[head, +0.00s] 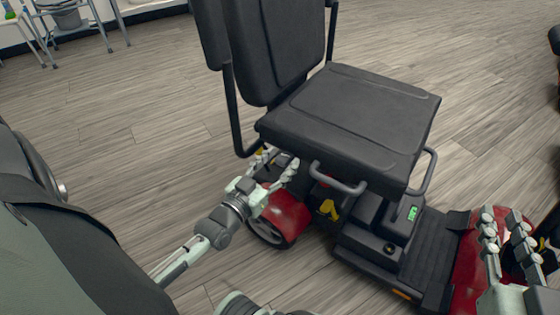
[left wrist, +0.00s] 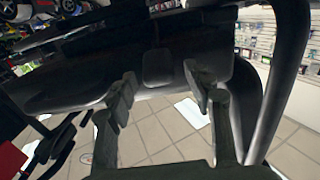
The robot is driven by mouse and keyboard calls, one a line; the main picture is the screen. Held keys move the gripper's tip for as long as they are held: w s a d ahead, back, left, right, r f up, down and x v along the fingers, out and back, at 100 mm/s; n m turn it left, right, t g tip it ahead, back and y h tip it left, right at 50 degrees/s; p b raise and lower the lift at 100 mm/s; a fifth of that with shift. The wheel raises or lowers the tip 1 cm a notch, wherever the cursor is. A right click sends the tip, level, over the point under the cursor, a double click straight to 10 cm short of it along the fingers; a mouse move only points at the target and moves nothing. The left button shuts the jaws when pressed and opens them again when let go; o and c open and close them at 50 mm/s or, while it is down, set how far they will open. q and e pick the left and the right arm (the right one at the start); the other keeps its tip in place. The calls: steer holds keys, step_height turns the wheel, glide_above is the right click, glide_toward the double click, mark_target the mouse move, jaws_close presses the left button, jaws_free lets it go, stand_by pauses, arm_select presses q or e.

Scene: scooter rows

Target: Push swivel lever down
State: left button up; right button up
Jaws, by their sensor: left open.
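The mobility scooter's black seat (head: 355,120) stands in the middle of the head view. My left gripper (head: 278,164) is open at the seat's lower left side, just under its edge. In the left wrist view its two fingers (left wrist: 165,98) are apart with nothing held between them. A small dark block (left wrist: 158,68) shows beyond the fingers, under the dark seat underside; I cannot tell whether it is the swivel lever. Looped grey bars (head: 338,182) and a yellow lever (head: 328,209) show below the seat. My right gripper (head: 503,222) is open and empty at the lower right.
The scooter's red rear fender (head: 286,214) is beside my left gripper. A dark curved tube (left wrist: 287,85) runs close on the right in the left wrist view. The black footwell (head: 432,248) is low right. Wood-look floor (head: 130,110) is clear at the left.

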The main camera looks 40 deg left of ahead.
arm_select(q)
steer(key=shift+w, duration=0.2)
steer(key=shift+c, duration=0.5)
arm_select(e)
steer(key=shift+r, duration=0.1)
arm_select(q)
jaws_close()
steer(key=shift+f, duration=0.1)
